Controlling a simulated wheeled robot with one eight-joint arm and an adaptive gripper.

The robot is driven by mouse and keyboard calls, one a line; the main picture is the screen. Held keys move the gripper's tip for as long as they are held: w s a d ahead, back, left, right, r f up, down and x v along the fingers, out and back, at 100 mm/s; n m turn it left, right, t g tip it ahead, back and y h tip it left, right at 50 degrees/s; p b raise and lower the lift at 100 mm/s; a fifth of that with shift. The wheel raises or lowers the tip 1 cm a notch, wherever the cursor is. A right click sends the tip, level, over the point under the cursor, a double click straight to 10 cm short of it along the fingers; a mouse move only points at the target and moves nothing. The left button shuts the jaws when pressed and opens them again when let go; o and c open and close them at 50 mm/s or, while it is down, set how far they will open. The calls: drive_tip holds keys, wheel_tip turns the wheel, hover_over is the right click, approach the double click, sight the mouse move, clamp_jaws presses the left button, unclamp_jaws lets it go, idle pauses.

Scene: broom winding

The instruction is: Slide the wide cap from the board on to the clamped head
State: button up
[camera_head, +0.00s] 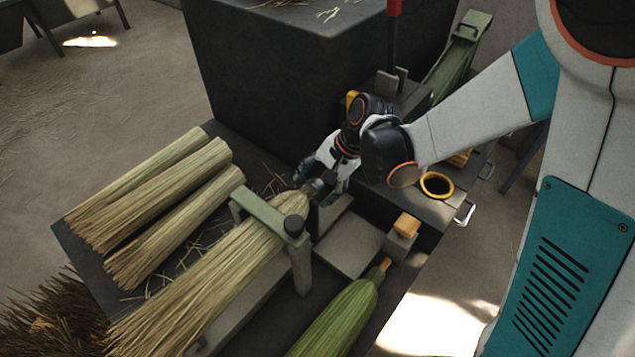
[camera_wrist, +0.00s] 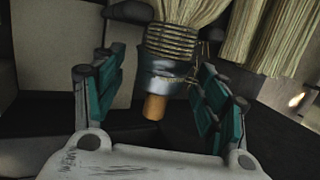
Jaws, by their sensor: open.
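The clamped head (camera_head: 225,262) is a straw bundle held under a grey-green clamp bar (camera_head: 268,217) with a dark knob. Its neck end points at my gripper (camera_head: 325,182). In the wrist view, the straw neck is wound with several turns of wire (camera_wrist: 172,42). Just below the winding, a smooth grey metal cap (camera_wrist: 163,75) sits around the neck, and a wooden stub (camera_wrist: 154,107) sticks out of it. My gripper's teal fingers (camera_wrist: 163,66) are open, one on each side of the cap, with gaps visible. The cap's far side is hidden.
Several loose straw bundles (camera_head: 160,195) lie on the dark bench at left. A green bundle (camera_head: 340,312) lies in front. A wooden block (camera_head: 406,225) and a yellow-rimmed ring (camera_head: 437,185) are at right. A large dark box (camera_head: 290,80) stands behind my gripper.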

drive_tip(key=v, duration=1.2)
drive_tip(key=s+d+r+n+t+h, duration=0.2)
drive_tip(key=s+d+r+n+t, duration=0.1)
drive_tip(key=s+d, duration=0.3)
drive_tip(key=s+d+r+n+t+h, duration=0.3)
drive_tip(key=s+d, duration=0.4)
drive_tip(key=d, duration=0.3)
drive_tip(key=shift+s+d+r+n, duration=0.15)
drive_tip(key=shift+s+r+n, duration=0.15)
drive_tip(key=shift+n, duration=0.3)
